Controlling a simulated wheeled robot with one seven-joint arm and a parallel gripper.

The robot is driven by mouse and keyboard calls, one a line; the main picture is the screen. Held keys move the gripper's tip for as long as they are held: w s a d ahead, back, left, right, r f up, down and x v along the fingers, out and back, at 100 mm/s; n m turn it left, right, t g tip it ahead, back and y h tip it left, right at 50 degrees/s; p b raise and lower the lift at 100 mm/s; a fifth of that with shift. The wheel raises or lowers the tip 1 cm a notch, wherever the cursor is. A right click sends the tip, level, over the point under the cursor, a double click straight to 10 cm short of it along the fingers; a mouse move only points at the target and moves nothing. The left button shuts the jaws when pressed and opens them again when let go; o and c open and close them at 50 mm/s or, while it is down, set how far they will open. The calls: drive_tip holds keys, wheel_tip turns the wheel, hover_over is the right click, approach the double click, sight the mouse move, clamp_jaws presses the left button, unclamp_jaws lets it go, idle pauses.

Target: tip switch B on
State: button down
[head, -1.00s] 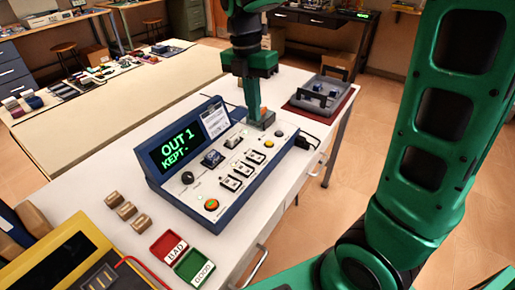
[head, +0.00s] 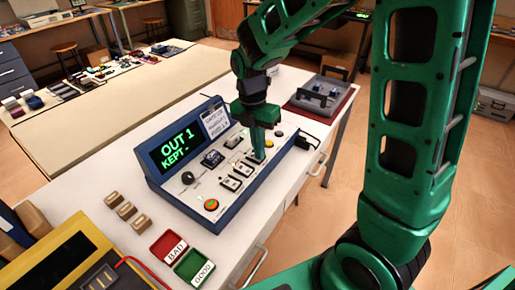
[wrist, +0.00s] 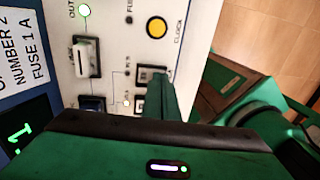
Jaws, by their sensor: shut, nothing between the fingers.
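A blue-framed console (head: 180,205) with a white panel stands on the table. Its screen (head: 181,147) reads "OUT 1 KEPT -". A row of dark-and-white rocker switches (head: 230,183) lies along the panel; I cannot read their letters, so I cannot tell which is B. My gripper (head: 258,157) is shut and empty, pointing down at the far end of this row. In the wrist view its fingers (wrist: 160,97) are beside or over a rocker switch (wrist: 150,74) and hide part of the row. Contact and the switch's tilt cannot be told.
A yellow clock button (wrist: 157,27) and a white lever (wrist: 86,57) are close by. A round red-orange button (head: 211,204) is at the near end. A red tray (head: 168,246) and green tray (head: 194,267) lie in front.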

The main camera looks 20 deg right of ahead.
drive_tip(key=shift+s+f, duration=0.1)
drive_tip(key=shift+f, duration=0.15)
idle(0.4)
drive_tip(key=shift+w+a+r, duration=0.2)
drive_tip(key=shift+w+a, duration=0.25)
drive_tip(key=shift+w, duration=0.2)
drive_tip(key=shift+r, duration=0.15)
